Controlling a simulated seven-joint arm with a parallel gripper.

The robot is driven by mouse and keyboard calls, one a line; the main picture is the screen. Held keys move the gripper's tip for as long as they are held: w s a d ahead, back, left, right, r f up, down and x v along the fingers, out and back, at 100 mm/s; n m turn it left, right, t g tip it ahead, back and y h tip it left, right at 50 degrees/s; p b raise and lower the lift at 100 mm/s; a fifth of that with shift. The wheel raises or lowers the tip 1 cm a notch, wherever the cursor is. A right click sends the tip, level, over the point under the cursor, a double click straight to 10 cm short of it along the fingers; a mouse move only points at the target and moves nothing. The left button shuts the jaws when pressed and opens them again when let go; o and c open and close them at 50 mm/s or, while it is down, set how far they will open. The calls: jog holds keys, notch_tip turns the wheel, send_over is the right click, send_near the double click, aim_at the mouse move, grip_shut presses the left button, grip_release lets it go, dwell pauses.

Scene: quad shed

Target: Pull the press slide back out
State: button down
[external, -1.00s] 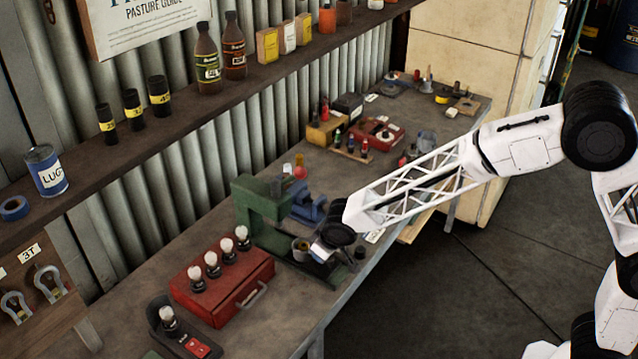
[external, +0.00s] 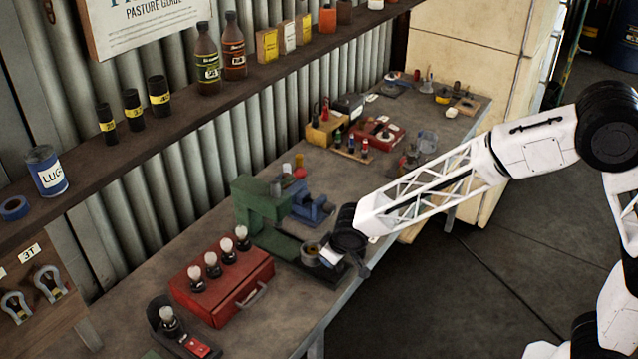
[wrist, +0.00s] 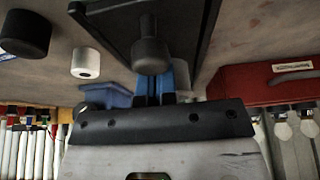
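The green press (external: 262,205) stands on the bench against the wall side. My gripper (external: 340,258) is at the slide's outer end, beside the cup. In the wrist view a dark knob (wrist: 150,52) on the black slide (wrist: 115,18) sits at my blue fingertips (wrist: 160,80). The fingers look closed on the knob, though it partly hides them. My gripper's dark body covers the slide's end in the external view.
A blue vise (external: 310,207) is just behind the slide, to the right. More tools and a red box (external: 377,133) lie farther along the bench. The floor in front is clear.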

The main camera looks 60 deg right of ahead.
jog(key=shift+w, duration=0.6)
jog(key=shift+r, duration=0.1)
dwell(0.3)
notch_tip(320, 180, up, 8)
dwell(1.2)
dwell(0.3)
jog(key=s+d+r, duration=0.3)
jog(key=s, duration=0.4)
jog(key=s+d+r, duration=0.3)
jog(key=s+r, duration=0.1)
jog(key=s, duration=0.3)
jog(key=s+d+r, duration=0.3)
jog(key=s+d, duration=0.1)
jog(key=s, duration=0.4)
jog(key=s+d+g, duration=0.1)
jog(key=s+d, duration=0.1)
jog(key=s, duration=1)
jog(key=s+d+g, duration=0.1)
jog(key=s+d, duration=0.1)
jog(key=s, duration=1.1)
jog(key=shift+d, duration=0.2)
